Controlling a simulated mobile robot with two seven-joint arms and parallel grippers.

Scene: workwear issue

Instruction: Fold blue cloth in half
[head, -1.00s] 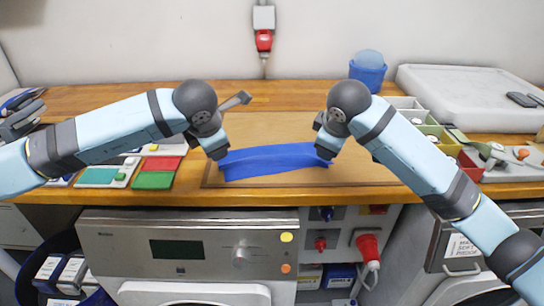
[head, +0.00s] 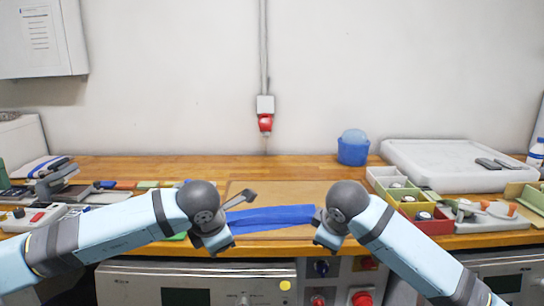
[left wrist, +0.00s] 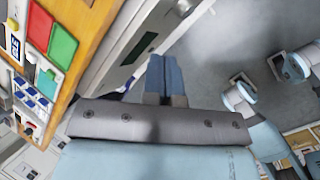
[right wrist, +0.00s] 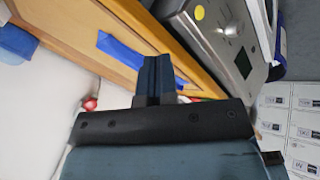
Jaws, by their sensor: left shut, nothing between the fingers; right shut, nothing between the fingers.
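The blue cloth (head: 270,218) lies as a long narrow strip on the brown board on the worktop. It also shows in the right wrist view (right wrist: 120,52), left of the fingers. My left gripper (head: 218,245) is beside the cloth's left end, with its fingers (left wrist: 165,75) shut and empty, over the worktop's front side. My right gripper (head: 326,240) is beside the cloth's right end, with its fingers (right wrist: 157,75) shut and empty, apart from the cloth. The hands partly cover both cloth ends in the head view.
A blue bucket (head: 353,151) stands at the back. Coloured bins (head: 425,222) and a white slab (head: 440,165) are at right. Small items and trays lie at left. Appliances sit below the front edge.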

